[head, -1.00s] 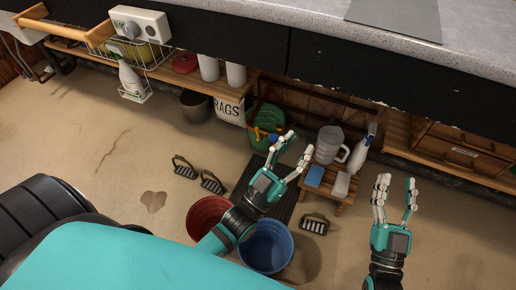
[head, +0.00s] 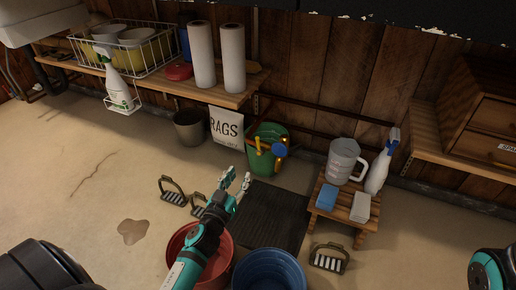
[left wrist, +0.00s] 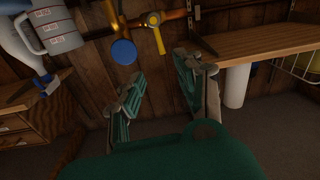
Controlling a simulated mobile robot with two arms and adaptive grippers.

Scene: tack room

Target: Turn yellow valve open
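The yellow valve handle (left wrist: 156,32) is on a brass-coloured pipe (left wrist: 180,16) against the wooden wall, near the top of the left wrist view. It also shows small in the head view (head: 257,146), in front of a green container. A round blue handle (left wrist: 123,51) sits beside it, also seen in the head view (head: 279,150). My left gripper (head: 238,177) is open and empty, in front of and below the valve, apart from it. In the left wrist view its two fingers (left wrist: 161,72) are spread. My right gripper is not in view; only a teal part of my right arm shows.
A shelf (head: 150,76) with paper rolls stands left of the valve. A small wooden stool (head: 345,222) with a pitcher, spray bottle, sponge and block stands right. Red (head: 187,240) and blue (head: 268,270) buckets are below my left arm. A dark mat (head: 272,218) lies between.

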